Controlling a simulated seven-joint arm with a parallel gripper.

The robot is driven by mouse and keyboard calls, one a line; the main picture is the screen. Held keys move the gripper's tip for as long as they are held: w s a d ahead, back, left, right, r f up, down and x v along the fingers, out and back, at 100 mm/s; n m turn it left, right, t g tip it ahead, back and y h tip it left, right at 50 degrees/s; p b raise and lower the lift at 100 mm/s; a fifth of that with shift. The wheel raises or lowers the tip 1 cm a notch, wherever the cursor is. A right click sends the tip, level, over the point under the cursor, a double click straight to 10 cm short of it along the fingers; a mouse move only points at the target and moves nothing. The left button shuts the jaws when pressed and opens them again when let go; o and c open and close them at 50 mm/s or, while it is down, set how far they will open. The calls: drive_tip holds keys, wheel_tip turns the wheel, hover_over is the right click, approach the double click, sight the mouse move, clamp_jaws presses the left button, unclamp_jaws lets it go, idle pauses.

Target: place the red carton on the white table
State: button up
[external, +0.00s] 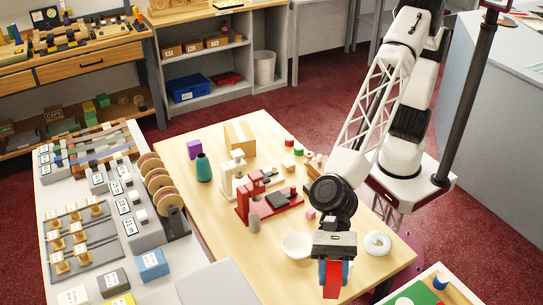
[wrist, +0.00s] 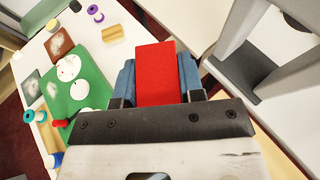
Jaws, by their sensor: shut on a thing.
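The red carton (external: 333,281) is held upright between the fingers of my gripper (external: 335,268), over the near end of the wooden table (external: 385,270). In the wrist view the carton (wrist: 156,65) sits between the two blue fingers of my gripper (wrist: 157,84), which are shut on its sides. A white table (external: 462,297) shows at the bottom right of the external view, with a green mat (external: 418,292) on it. A white surface with a green mat also shows at the left of the wrist view (wrist: 100,60).
A white bowl (external: 297,245) and a white ring-shaped item (external: 377,243) stand near my gripper. A red stand (external: 262,200) is farther back. In the wrist view, white discs (wrist: 69,67) and several small spools and cylinders occupy the white surface, with bare patches between them.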

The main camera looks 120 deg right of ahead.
drive_tip(key=s+a+f+n+g+y, duration=0.1)
drive_tip(key=s+a+f+n+g, duration=0.15)
drive_tip(key=s+a, duration=0.7)
drive_tip(key=s+a+f+n+g+y, duration=0.15)
drive_tip(key=s+a+n+g, duration=0.35)
drive_tip(key=a, duration=0.7)
drive_tip(key=s+a+f+n+g, duration=0.2)
drive_tip(key=s+a, duration=0.4)
drive_tip(key=s, duration=0.4)
drive_tip(key=s+a+f+n+g+h, duration=0.1)
drive_tip(key=s+a+f+n+g, duration=0.1)
drive_tip(key=s+a, duration=0.5)
drive_tip(key=s+g, duration=0.1)
drive_tip(key=s, duration=0.1)
drive_tip(key=shift+s+a+f+g, duration=0.15)
drive_tip(key=shift+s+f+g, duration=0.2)
drive_tip(key=shift+f, duration=0.05)
drive_tip(key=shift+f, duration=0.2)
drive_tip(key=shift+f, duration=3.2)
drive_tip(key=shift+f, duration=0.3)
drive_tip(key=o, duration=1.1)
